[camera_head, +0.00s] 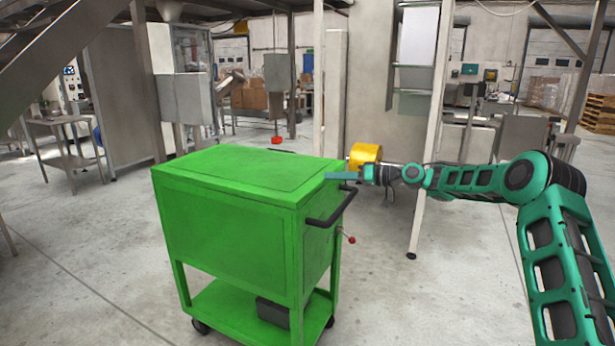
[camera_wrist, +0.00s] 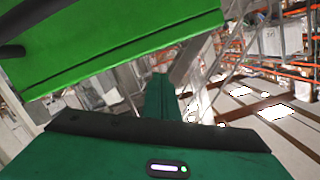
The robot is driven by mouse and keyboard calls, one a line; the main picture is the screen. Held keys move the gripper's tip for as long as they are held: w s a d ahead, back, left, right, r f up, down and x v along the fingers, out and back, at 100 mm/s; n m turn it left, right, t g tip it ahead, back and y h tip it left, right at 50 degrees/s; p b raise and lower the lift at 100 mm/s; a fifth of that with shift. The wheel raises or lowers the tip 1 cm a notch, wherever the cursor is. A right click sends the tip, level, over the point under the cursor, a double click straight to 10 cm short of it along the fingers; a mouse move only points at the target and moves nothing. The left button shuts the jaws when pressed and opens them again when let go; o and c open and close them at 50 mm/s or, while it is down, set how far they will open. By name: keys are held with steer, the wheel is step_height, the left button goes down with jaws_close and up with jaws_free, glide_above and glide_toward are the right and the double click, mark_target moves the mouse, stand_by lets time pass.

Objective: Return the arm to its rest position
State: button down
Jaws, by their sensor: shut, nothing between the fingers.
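My arm (camera_head: 465,180) reaches from the right edge toward the picture's middle in the head view, its forearm roughly level. My gripper (camera_head: 335,175) is shut and empty, at the right rear corner of a green cart's top (camera_head: 235,175). I cannot tell whether it touches the cart. In the wrist view the closed teal fingers (camera_wrist: 160,95) point away, with the green cart (camera_wrist: 120,45) close by at the upper left.
The cart has a black handle (camera_head: 330,210), a red-knobbed lever (camera_head: 350,239) and a dark box (camera_head: 273,312) on its lower shelf. A yellow object (camera_head: 364,154) shows just behind my gripper. A pale post (camera_head: 428,130) stands behind my forearm. Floor (camera_head: 420,310) in front is clear.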

steer(key=s+d+f+m+g+h, duration=0.1)
steer(key=s+d+m+h, duration=0.3)
steer(key=s+d, duration=0.65)
steer(key=s+d+f+m+g+h, duration=0.15)
steer(key=s+d+h, duration=0.45)
steer(key=s, duration=0.7)
steer(key=s+d+f+m+g+h, duration=0.15)
steer(key=s+d+h, duration=0.25)
steer(key=s+d, duration=0.65)
steer(key=s+d+f+m+g, duration=0.1)
steer(key=s+d+m, duration=0.1)
steer(key=s, duration=1.3)
steer(key=s+d+f+m+g, duration=0.1)
steer(key=s+m, duration=0.3)
steer(key=s, duration=1.2)
steer(key=shift+s+d+f+m+g+h, duration=0.15)
steer(key=shift+d+f+m+g+h, duration=0.2)
steer(key=shift+d+f, duration=0.45)
